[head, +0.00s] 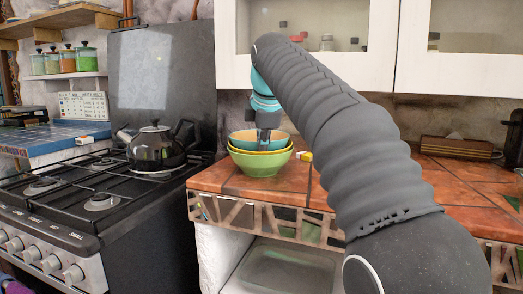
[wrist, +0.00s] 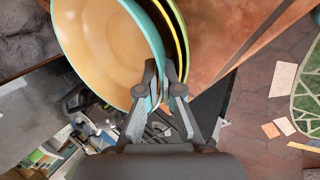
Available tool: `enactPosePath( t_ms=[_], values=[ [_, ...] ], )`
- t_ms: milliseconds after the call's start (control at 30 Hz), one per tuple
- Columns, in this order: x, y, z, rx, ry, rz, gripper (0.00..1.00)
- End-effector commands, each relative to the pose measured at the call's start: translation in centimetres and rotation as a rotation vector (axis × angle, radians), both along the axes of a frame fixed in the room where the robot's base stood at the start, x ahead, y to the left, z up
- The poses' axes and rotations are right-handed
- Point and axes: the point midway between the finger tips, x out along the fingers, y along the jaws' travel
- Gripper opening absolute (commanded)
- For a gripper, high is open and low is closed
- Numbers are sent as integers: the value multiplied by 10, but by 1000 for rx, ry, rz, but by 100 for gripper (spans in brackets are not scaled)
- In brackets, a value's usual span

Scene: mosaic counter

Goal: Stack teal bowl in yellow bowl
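The teal bowl (head: 243,140), orange-tan inside, sits at the top of a nested stack. The yellow bowl (head: 238,152) shows as a thin rim just under it. In the wrist view the teal bowl (wrist: 105,45) fills the upper left, with the yellow bowl's rim (wrist: 181,38) close beside it on the right. My gripper (head: 264,143) points down at the stack's near side. In the wrist view my gripper (wrist: 161,75) has one finger inside and one outside the teal wall, and looks shut on it. Whether the teal bowl rests fully is hidden.
A green bowl (head: 260,166) is outermost, on the tiled counter (head: 222,182) near its left edge. A small yellow-and-white item (head: 305,156) lies right of it. The stove with a kettle (head: 155,147) stands left. Cabinets (head: 455,75) hang above.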

Motion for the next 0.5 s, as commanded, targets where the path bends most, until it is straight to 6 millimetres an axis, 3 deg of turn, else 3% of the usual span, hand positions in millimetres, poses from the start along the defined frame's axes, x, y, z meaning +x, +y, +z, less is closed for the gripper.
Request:
enactPosePath(
  t_ms=[200, 267, 500],
  values=[
    [1, 0, -2, 0, 2, 0, 0],
    [1, 0, -3, -2, 4, -1, 17],
    [1, 0, -3, -2, 6, -1, 17]
  ],
)
